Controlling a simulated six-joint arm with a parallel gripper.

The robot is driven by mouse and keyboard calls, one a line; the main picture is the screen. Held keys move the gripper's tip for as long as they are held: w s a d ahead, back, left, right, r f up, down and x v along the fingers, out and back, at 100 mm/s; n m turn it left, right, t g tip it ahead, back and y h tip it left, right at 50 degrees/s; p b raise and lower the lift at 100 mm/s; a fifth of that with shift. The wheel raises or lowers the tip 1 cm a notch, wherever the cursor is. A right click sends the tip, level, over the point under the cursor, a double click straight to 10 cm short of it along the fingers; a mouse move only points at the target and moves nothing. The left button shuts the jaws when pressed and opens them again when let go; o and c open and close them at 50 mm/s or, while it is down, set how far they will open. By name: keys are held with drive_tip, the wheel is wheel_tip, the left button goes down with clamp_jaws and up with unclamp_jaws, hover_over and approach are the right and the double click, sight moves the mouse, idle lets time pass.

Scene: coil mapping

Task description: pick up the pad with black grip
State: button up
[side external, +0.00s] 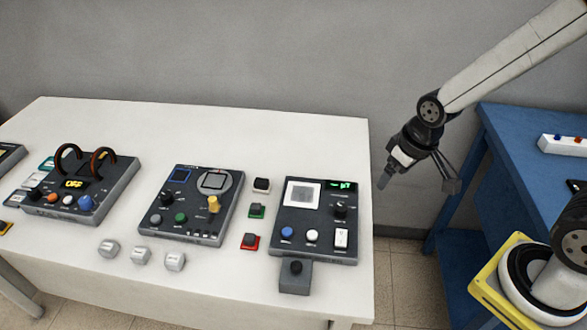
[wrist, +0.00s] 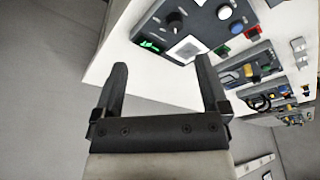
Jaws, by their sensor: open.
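Three small pads with dark block grips stand in a column on the white table, between two consoles. The back pad (side external: 262,185) has a black grip and a pale base, the middle pad (side external: 257,210) is green and the front pad (side external: 250,241) is red. The green pad (wrist: 221,50) and red pad (wrist: 251,33) also show in the wrist view. My gripper (side external: 417,185) is open and empty, in the air beyond the table's right edge. Its two fingers (wrist: 161,66) are spread wide in the wrist view.
The right console (side external: 315,251) stands between my gripper and the pads. A grey block with a black knob (side external: 295,275) is at its front edge. The middle console (side external: 190,205) stands left of the pads. Several grey cubes (side external: 141,255) lie in front. A blue bench (side external: 520,150) is at right.

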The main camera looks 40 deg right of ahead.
drive_tip(key=w+a+f+n+y, duration=0.1)
drive_tip(key=w+a+f+n, duration=0.1)
drive_tip(key=w, duration=0.6)
drive_tip(key=w+a+f+n, duration=0.1)
drive_tip(key=w+a, duration=0.1)
drive_tip(key=w, duration=0.5)
drive_tip(key=n+y, duration=0.2)
drive_tip(key=n, duration=0.2)
approach(263, 181)
wheel_tip(263, 181, down, 2)
drive_tip(key=shift+s+a+f+n+t, duration=0.1)
drive_tip(key=shift+a+f+n+t, duration=0.3)
drive_tip(key=shift+f, duration=0.15)
drive_tip(key=shift+x, duration=1.3)
drive_tip(key=shift+x, duration=2.55)
clamp_jaws()
drive_tip(key=shift+w+r, duration=0.25)
